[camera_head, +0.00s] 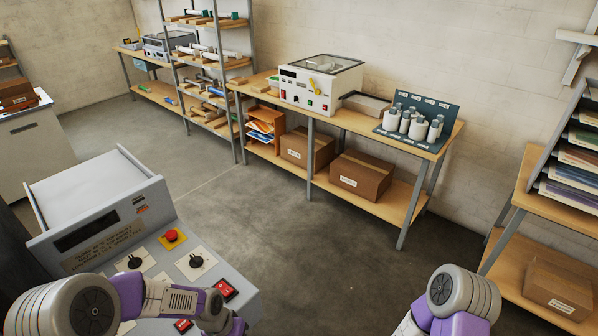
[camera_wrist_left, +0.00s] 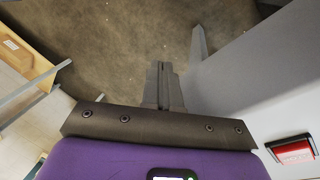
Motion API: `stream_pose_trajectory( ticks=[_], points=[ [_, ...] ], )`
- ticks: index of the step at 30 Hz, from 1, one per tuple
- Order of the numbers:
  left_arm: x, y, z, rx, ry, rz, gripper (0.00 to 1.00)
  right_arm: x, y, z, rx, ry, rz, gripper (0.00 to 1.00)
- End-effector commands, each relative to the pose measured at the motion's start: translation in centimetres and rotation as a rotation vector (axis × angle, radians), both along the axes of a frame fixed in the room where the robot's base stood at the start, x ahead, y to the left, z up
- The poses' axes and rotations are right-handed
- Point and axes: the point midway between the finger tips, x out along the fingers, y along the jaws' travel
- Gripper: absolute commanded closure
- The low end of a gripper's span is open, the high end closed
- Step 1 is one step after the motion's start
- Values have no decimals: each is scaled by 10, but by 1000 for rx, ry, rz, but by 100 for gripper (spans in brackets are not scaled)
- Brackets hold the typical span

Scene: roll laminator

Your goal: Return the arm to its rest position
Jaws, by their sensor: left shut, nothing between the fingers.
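My left arm (camera_head: 165,297) comes in from the lower left in the head view and lies over the front of the grey control panel. Its gripper is hidden there. In the left wrist view my left gripper (camera_wrist_left: 163,70) has its dark fingers together with nothing between them, above the grey floor and beside a pale grey machine side. My right arm (camera_head: 455,305) shows at the lower right in the head view; its gripper is out of the picture. The laminator's panel has a red emergency button (camera_head: 172,236), two black knobs (camera_head: 196,261) and a red rocker switch (camera_head: 224,289).
A red switch (camera_wrist_left: 292,150) sits close at the right in the left wrist view. A workbench (camera_head: 340,118) with a white machine (camera_head: 318,86) stands at the back wall. A shelf rack (camera_head: 565,215) stands at the right. The floor (camera_head: 290,230) between is clear.

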Motion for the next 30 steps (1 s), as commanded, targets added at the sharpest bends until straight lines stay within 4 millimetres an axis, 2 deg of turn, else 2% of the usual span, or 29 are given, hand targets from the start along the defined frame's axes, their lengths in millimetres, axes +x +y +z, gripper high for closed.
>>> stream_pose_trajectory(
  ticks=[1, 6, 9, 15, 18, 24, 30],
  points=[
    [-10, -10, -21, -29, 20, 20, 100, -1, 0, 0, 0, 1, 0, 57],
    [-42, -40, -84, -114, 43, 139, 100, -1, 0, 0, 0, 1, 0, 57],
    [-62, -51, -112, -135, 50, 213, 100, 0, 0, 0, 0, 1, 0, 57],
    [-106, -63, -151, -131, 68, 341, 100, 0, 0, 0, 0, 1, 0, 57],
    [-101, -61, -176, -130, 51, 344, 100, 0, 0, -26, 0, 1, 0, 57],
    [-100, -61, -210, -131, 51, 342, 100, -1, 0, -61, 0, 1, -1, 57],
    [-100, -61, -229, -131, 50, 341, 100, -1, 0, -80, 0, 1, -1, 57]
  ],
)
